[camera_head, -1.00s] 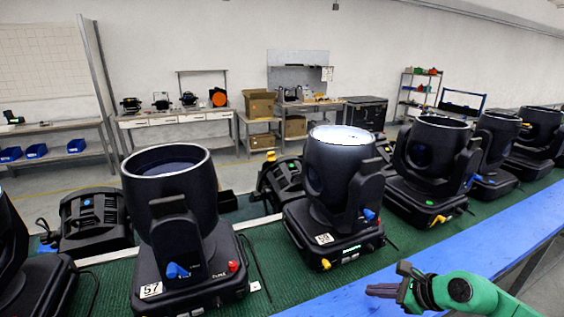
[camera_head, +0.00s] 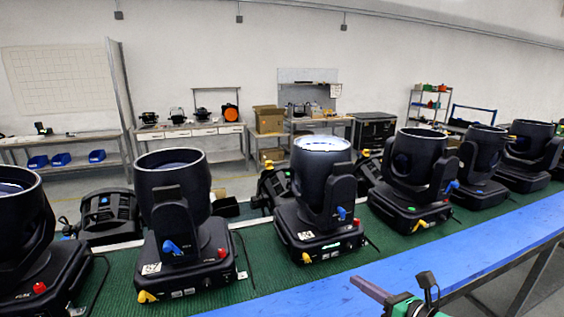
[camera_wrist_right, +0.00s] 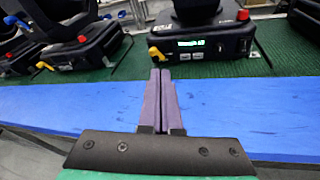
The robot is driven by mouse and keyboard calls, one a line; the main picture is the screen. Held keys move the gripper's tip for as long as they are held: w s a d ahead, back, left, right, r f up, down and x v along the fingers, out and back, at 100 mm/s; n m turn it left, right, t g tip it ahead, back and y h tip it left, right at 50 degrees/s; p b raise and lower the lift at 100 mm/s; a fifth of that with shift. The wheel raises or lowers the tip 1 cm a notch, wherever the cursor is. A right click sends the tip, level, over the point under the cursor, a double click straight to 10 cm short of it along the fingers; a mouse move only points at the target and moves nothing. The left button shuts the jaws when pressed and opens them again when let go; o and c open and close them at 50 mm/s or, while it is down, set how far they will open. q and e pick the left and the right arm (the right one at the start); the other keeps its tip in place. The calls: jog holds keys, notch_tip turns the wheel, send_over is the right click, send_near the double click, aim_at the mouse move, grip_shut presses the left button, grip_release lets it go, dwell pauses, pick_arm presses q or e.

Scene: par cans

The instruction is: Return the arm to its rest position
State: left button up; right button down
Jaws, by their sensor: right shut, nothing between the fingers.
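My right gripper (camera_head: 368,288) shows at the bottom right of the head view, in front of the blue table edge. In the right wrist view its two purple-grey fingers (camera_wrist_right: 163,90) lie side by side, shut and empty. They point toward a black par can (camera_wrist_right: 205,40) with a lit green display, and no contact shows. In the head view a par can with a bright lens (camera_head: 320,185) stands upright on the green mat, beyond the gripper. My left gripper is not in view.
Several black par cans, including one marked 57 (camera_head: 180,215), stand in a row on the green mat (camera_head: 262,262). The blue table edge (camera_head: 430,262) runs along the front. Benches with boxes (camera_head: 268,120) and a shelf rack (camera_head: 428,104) stand at the back wall.

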jog(key=s+d+f+m+t+h, duration=0.1)
jog(key=d+m+h, duration=0.35)
jog(key=m, duration=0.65)
jog(key=s+d+m+t+h, duration=0.1)
jog(key=d+m+h, duration=0.35)
jog(key=m, duration=0.75)
jog(key=s+f+m+g+h, duration=0.2)
jog(key=s+f+m+g, duration=0.3)
jog(key=s+f+m, duration=0.25)
jog(key=s+a+f+m+g+y, duration=0.35)
jog(key=s+f+m+g, duration=0.35)
jog(key=s+f, duration=0.45)
jog(key=s+f+b, duration=0.1)
jog(key=s+f, duration=0.2)
jog(key=f, duration=1.7)
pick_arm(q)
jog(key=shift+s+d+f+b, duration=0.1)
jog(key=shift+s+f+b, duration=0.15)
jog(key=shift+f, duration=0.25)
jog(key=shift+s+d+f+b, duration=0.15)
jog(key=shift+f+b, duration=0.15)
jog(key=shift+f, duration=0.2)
pick_arm(e)
jog(key=s+d+f+g, duration=0.2)
jog(key=s+f, duration=1.4)
jog(key=s, duration=0.1)
jog(key=shift+d+f+n+h, duration=0.2)
jog(key=shift+n+h, duration=0.15)
jog(key=shift+n, duration=0.1)
